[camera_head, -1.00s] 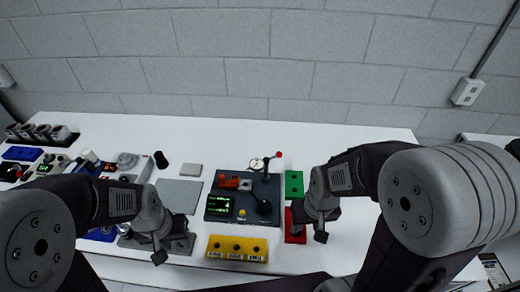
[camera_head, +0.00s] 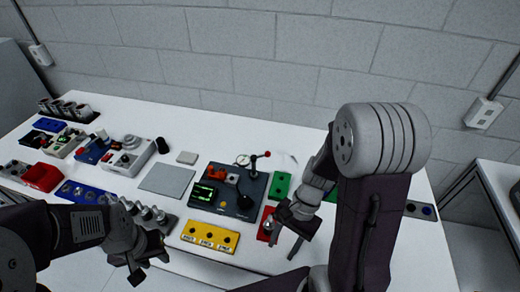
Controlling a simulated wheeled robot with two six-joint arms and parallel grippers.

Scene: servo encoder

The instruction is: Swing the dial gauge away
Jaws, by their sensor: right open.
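The dial gauge (camera_head: 243,160) is a small round white face at the back of a dark fixture (camera_head: 226,209). A lever with a red knob (camera_head: 267,154) stands just right of it. The fixture also carries a lit green display (camera_head: 204,192), a red-orange part and a black round knob (camera_head: 245,202). My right gripper (camera_head: 282,244) is open, to the right of and in front of the fixture, beside the red block, apart from the gauge. My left gripper (camera_head: 137,272) is at the front left, far from the gauge; its jaws are too small and dark to judge.
A yellow block (camera_head: 210,236) lies in front of the fixture. A green block (camera_head: 280,186) and a red block (camera_head: 266,224) lie to its right. A grey plate (camera_head: 167,181) lies to its left, with several devices further left. The table's back right is mostly clear.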

